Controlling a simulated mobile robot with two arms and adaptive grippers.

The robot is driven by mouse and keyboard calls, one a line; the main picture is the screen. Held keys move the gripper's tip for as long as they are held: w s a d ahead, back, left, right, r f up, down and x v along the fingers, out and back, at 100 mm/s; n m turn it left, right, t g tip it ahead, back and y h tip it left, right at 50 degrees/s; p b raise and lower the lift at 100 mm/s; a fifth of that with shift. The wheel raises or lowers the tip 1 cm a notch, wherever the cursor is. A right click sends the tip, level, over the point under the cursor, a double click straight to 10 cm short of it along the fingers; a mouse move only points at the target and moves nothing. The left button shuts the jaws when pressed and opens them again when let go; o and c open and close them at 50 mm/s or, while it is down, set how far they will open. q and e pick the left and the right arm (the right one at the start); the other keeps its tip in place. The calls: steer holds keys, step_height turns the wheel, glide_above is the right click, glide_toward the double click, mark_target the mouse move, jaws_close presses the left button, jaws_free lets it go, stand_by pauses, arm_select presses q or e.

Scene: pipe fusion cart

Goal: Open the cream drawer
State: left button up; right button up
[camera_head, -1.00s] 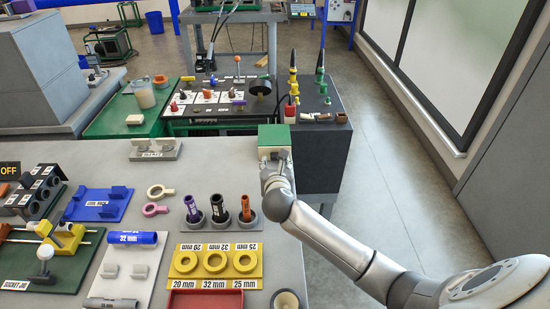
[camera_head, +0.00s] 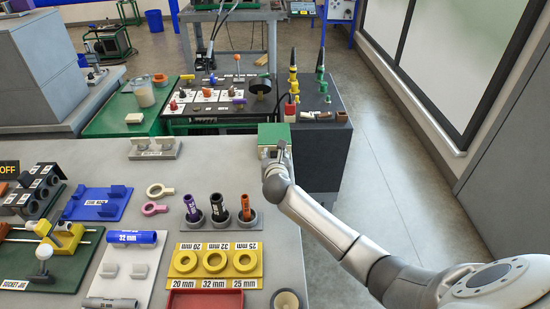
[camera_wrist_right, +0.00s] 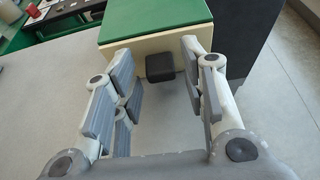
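The cream drawer (camera_wrist_right: 136,60) is the pale front of a small box with a green top (camera_wrist_right: 155,20). A dark square knob (camera_wrist_right: 160,67) stands out from its front. In the head view, the green-topped box (camera_head: 272,133) sits at the grey table's far right corner, its front partly hidden by my right gripper (camera_head: 279,154). In the wrist view, my right gripper (camera_wrist_right: 158,95) is open, its fingers spread to either side of the knob, with clear gaps between. The drawer looks shut. My left gripper is not in view.
The grey table (camera_head: 205,160) holds a yellow ring tray (camera_head: 217,275), a cup rack with coloured tubes (camera_head: 220,213) and a blue tray (camera_head: 97,203) to the left. A dark cabinet (camera_head: 325,160) stands behind the box. Open floor (camera_head: 385,200) lies to the right.

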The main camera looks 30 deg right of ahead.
jaws_close()
steer(key=shift+s+a+p, duration=0.2)
steer(key=shift+s+p, duration=0.15)
steer(key=shift+p, duration=0.1)
steer(key=s+a+p, duration=0.1)
steer(key=s, duration=0.1)
steer(key=s+a+p, duration=0.1)
steer(key=s+p, duration=0.1)
steer(key=s+a+p, duration=0.1)
steer(key=s+p, duration=0.1)
steer(key=shift+s+r, duration=0.1)
steer(key=shift+s+a, duration=0.2)
steer(key=shift+s, duration=0.2)
steer(key=shift+o, duration=1.6)
jaws_free()
